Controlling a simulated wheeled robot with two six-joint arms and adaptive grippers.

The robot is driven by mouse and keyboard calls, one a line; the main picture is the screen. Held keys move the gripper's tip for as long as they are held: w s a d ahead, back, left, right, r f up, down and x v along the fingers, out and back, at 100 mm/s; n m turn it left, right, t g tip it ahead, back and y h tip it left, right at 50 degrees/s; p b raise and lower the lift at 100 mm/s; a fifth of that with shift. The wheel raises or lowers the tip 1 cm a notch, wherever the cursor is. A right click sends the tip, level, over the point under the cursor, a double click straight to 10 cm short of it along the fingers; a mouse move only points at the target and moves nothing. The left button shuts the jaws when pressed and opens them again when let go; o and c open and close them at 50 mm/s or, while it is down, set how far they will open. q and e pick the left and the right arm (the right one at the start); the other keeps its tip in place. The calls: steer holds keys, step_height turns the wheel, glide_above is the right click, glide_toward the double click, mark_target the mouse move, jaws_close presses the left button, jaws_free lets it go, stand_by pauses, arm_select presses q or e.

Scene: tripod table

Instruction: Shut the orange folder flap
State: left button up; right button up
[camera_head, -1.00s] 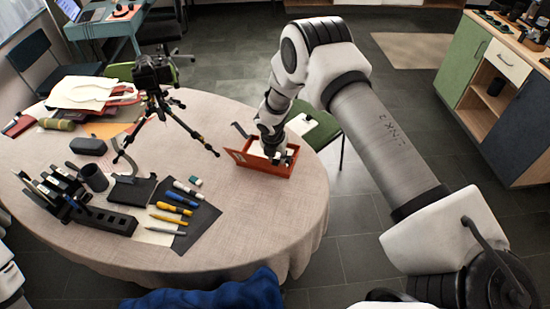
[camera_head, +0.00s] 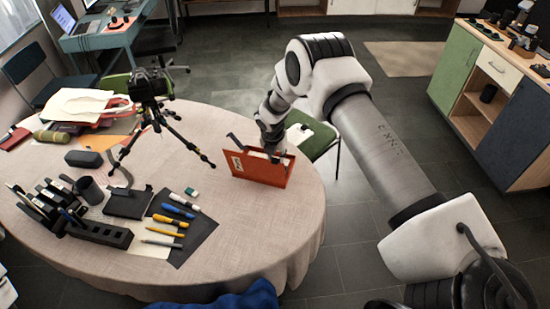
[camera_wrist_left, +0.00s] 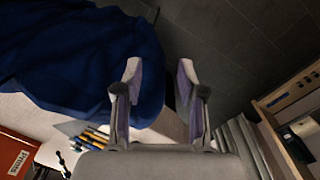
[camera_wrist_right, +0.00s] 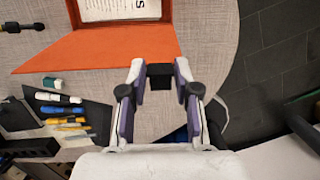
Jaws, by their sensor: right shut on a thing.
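The orange folder (camera_head: 262,170) stands near the right edge of the round table, with a white label on its side facing me. In the right wrist view its orange flap (camera_wrist_right: 110,48) stands open at a slant, and white printed paper (camera_wrist_right: 115,10) shows inside. My right gripper (camera_wrist_right: 160,78) is shut on a small black tab (camera_wrist_right: 160,75) at the flap's edge. My left gripper (camera_wrist_left: 158,85) is open and empty in the left wrist view. The folder's edge also shows there (camera_wrist_left: 14,152).
A black tripod with a camera (camera_head: 152,88) stands left of the folder. Pens (camera_head: 165,228), a dark mug (camera_head: 90,190) and a black organizer lie toward the front left. A green chair (camera_head: 312,135) is behind the folder. The tabletop in front of the folder is clear.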

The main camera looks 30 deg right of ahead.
steer(key=shift+w+d+b, duration=1.9)
steer(key=shift+d+b, duration=0.3)
steer(key=shift+b, duration=0.1)
steer(key=shift+w+d+f+b, duration=0.25)
steer(key=shift+w+d+b, duration=0.4)
steer(key=shift+b, duration=0.55)
steer(key=shift+w+d+f+b, duration=0.3)
steer(key=shift+w+d+b, duration=0.4)
steer(key=shift+b, duration=0.5)
steer(key=shift+w+d+f+b, duration=0.25)
steer(key=shift+w+d+b, duration=0.4)
steer(key=shift+b, duration=0.55)
steer(key=w+d+f+b, duration=0.1)
steer(key=d+b, duration=0.1)
steer(key=b, duration=0.2)
steer(key=shift+w+f, duration=0.15)
steer(key=shift+f, duration=0.05)
